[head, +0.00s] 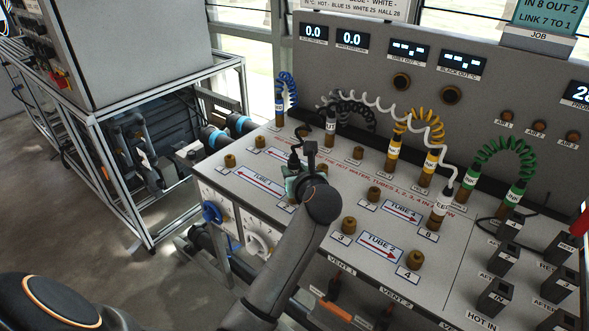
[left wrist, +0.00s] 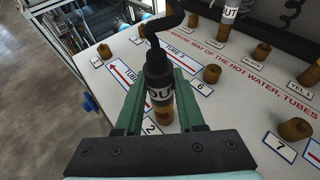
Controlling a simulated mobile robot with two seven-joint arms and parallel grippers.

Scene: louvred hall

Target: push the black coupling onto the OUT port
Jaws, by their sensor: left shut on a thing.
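A brass piece (left wrist: 161,114) shows directly below the black body, beside the label 2. I cannot tell whether the coupling is seated on it or only in line above. No free port is readable as OUT. My right gripper is not in view.
The sloping deck (head: 335,270) carries several bare brass ports, such as one beside label 6 (left wrist: 212,73). Coiled hoses with couplings, including a white one (head: 441,203), stand behind and to the right. Black blocks (head: 495,297) stand at the right. An upright panel (head: 350,68) closes the back.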

